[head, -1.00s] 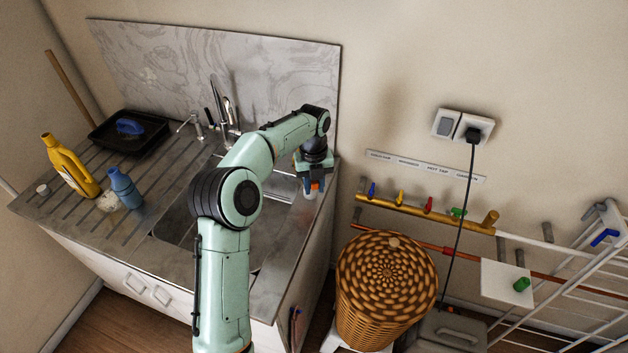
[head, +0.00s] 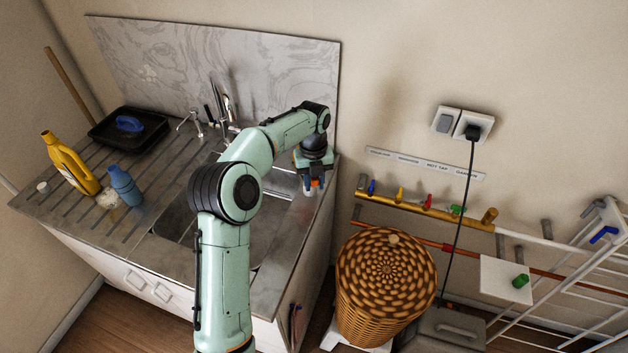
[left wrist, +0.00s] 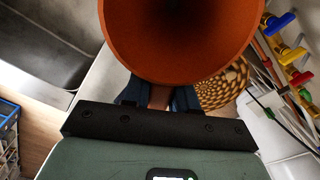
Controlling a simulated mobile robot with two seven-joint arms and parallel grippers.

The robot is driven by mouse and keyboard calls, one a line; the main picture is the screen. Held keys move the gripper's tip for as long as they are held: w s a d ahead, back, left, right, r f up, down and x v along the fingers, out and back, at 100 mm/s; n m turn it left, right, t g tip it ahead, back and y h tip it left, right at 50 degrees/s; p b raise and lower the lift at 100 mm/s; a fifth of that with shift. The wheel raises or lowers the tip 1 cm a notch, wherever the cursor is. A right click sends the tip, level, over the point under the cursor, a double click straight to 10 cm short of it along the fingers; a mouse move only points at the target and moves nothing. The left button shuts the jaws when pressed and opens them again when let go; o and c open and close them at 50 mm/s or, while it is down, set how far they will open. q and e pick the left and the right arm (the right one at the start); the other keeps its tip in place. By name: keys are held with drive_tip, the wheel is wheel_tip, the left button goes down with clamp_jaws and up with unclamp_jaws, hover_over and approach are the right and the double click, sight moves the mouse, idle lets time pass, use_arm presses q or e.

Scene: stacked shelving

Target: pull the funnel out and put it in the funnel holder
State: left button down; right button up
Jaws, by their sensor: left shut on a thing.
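An orange funnel (left wrist: 180,35) fills the top middle of the left wrist view, its wide mouth toward the camera. My left gripper (left wrist: 159,97) is shut on its narrow lower part, with dark blue fingers on both sides. In the head view my left gripper (head: 313,186) points down over the right end of the counter, beside the sink. Only a small orange patch of the funnel (head: 314,183) shows there between the fingers. What is directly under the gripper is hidden. I cannot make out the funnel holder. My right gripper is not in view.
The sink basin (head: 180,218) lies left of the gripper. Right of the counter are a wicker basket (head: 387,290), a yellow pipe with coloured taps (head: 415,204) and a white rack (head: 585,265).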

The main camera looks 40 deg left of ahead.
use_arm(q)
drive_tip(key=shift+p, duration=0.35)
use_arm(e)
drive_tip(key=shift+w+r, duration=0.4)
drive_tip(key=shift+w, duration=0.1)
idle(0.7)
use_arm(q)
drive_tip(key=shift+f+b, duration=0.4)
drive_tip(key=shift+f, duration=1.75)
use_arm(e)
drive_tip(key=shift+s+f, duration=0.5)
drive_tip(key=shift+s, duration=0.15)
use_arm(q)
drive_tip(key=c, duration=0.8)
unclamp_jaws()
drive_tip(key=shift+r, duration=0.15)
drive_tip(key=r, duration=0.2)
drive_tip(key=r+p, duration=0.1)
drive_tip(key=r, duration=0.4)
drive_tip(key=shift+w+a+r, duration=0.15)
drive_tip(key=shift+w+r, duration=0.1)
drive_tip(key=shift+r, duration=0.1)
wheel_tip(320, 180, up, 5)
drive_tip(key=shift+a+f, duration=0.1)
drive_tip(key=shift+s+r, duration=0.1)
drive_tip(key=shift+r, duration=0.25)
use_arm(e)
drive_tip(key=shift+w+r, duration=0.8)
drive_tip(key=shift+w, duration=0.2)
